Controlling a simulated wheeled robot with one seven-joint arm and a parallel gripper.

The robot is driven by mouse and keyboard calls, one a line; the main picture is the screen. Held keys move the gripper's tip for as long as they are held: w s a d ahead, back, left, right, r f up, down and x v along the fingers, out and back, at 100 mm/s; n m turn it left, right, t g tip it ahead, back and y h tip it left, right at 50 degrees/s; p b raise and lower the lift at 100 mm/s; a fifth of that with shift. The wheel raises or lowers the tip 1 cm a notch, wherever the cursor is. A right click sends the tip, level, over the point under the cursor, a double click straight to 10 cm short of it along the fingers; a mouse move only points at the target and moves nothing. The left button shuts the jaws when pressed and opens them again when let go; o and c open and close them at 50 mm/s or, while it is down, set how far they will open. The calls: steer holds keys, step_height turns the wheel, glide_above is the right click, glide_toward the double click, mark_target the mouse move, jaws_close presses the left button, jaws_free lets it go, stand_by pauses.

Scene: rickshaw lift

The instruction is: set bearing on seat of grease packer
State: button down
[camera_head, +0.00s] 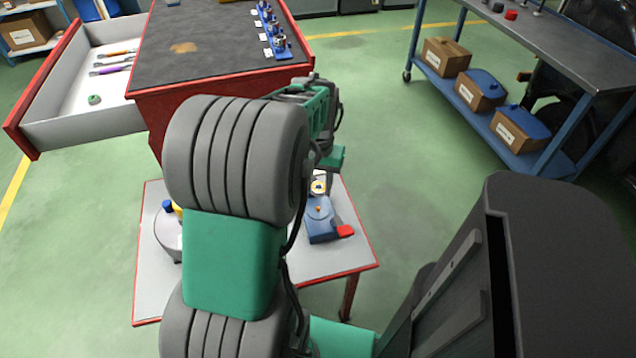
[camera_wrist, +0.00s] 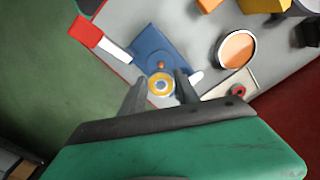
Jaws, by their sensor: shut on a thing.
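The bearing (camera_wrist: 161,86), a small ring with a yellow band and a pale rim, sits between the fingertips of my gripper (camera_wrist: 160,79) in the wrist view. My gripper is shut on it. The grease packer (camera_wrist: 158,46) is a blue block with an orange knob and a red-tipped lever, just beyond the fingers. In the head view the grease packer (camera_head: 320,224) stands on the small table, with the bearing (camera_head: 318,187) behind it. I cannot tell whether the bearing touches the packer. The seat is not clearly visible, and my arm hides part of the table.
The small red-edged table (camera_head: 300,275) also holds a round container with an orange top (camera_wrist: 237,49) and a pale plate with a red-and-black part (camera_wrist: 238,92). Behind it stands a red workbench (camera_head: 190,95) with an open drawer (camera_head: 80,110). A blue shelf (camera_head: 480,105) is right.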

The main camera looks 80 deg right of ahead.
steer(key=b, duration=0.4)
glide_above(318, 212)
steer(key=shift+d+f, duration=0.2)
steer(key=shift+f, duration=1.3)
steer(key=shift+d+f, duration=0.15)
steer(key=shift+f, duration=1.3)
steer(key=shift+a, duration=0.3)
steer(key=shift+p, duration=0.5)
steer(key=shift+f, duration=0.1)
steer(key=shift+f, duration=0.35)
steer(key=shift+f, duration=0.55)
steer(key=c, duration=0.8)
jaws_free()
steer(key=shift+c, duration=0.2)
